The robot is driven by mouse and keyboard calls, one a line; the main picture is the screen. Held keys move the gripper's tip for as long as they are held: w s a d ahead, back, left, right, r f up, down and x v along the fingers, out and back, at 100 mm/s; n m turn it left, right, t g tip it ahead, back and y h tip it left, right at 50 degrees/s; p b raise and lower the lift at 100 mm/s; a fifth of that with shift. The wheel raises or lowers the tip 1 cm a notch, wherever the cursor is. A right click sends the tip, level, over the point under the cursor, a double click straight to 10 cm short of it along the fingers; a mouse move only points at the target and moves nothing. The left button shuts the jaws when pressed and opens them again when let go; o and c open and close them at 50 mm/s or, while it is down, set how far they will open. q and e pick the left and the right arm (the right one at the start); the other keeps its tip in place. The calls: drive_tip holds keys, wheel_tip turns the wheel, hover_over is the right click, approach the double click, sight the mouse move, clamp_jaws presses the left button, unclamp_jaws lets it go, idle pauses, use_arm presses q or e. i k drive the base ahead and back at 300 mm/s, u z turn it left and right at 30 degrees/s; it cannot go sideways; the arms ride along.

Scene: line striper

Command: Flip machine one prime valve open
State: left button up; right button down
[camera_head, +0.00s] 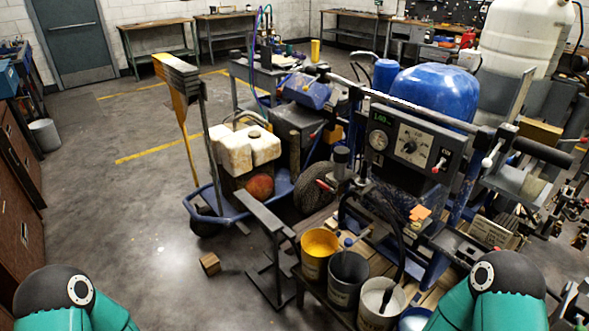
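A line striper with a blue tank (435,88) stands at centre right. Its control panel (412,146) carries a round gauge, a green readout, a dial and a small red-tipped lever (438,166). Another red-tipped lever (325,185) sticks out low on its left side, beside the wheel. I cannot tell which lever is the prime valve, nor its setting. A second machine with a blue housing (307,91) stands behind to the left. Only upper parts of my arms show at the bottom corners, apart from the machines. Both grippers are out of view.
A yellow bucket (318,247), a dark bucket (346,277) and a white-rimmed bucket (381,301) stand before the striper. A metal stand (264,215) is to their left. A wooden block (210,264) lies on the floor. The left floor is mostly clear.

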sight(328, 189)
drive_tip(key=u, duration=0.2)
drive_tip(key=i, duration=1.6)
drive_tip(key=z, duration=0.45)
